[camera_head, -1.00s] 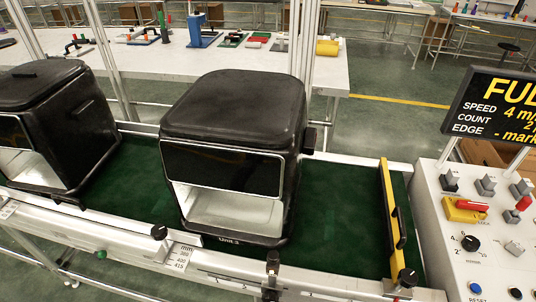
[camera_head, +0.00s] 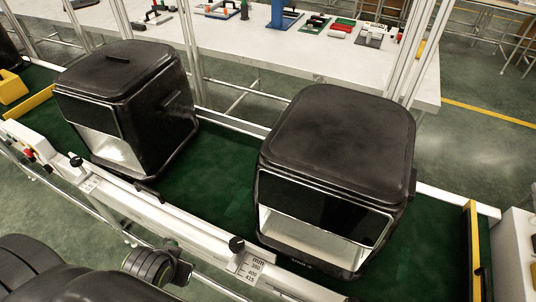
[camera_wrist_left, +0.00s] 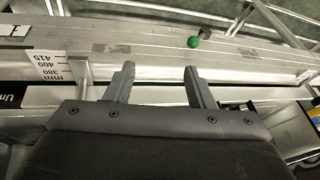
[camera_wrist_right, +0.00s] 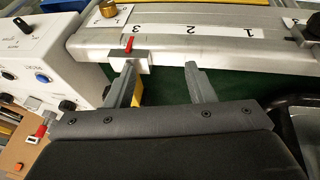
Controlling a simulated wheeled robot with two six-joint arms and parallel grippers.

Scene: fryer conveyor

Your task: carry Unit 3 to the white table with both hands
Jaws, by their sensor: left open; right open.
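Unit 3 (camera_head: 338,130), a black boxy fryer with an open front, stands upright on the green conveyor belt. A label strip starting "Un" (camera_wrist_left: 9,101) shows at the left edge of the left wrist view. The white table (camera_head: 352,62) stands behind the conveyor. My left gripper (camera_wrist_left: 158,82) is open and empty, over the conveyor's front rail near the scale label. My right gripper (camera_wrist_right: 158,82) is open and empty, by the rail near the yellow gate and control panel. Neither gripper touches Unit 3; their fingertips are not clearly seen in the head view.
A second black fryer (camera_head: 130,100) stands on the belt to the left. A yellow gate (camera_head: 474,250) crosses the belt at right, beside the control panel (camera_wrist_right: 48,60). Metal posts (camera_head: 418,60) rise between conveyor and table. Blocks and fixtures occupy the table's back part.

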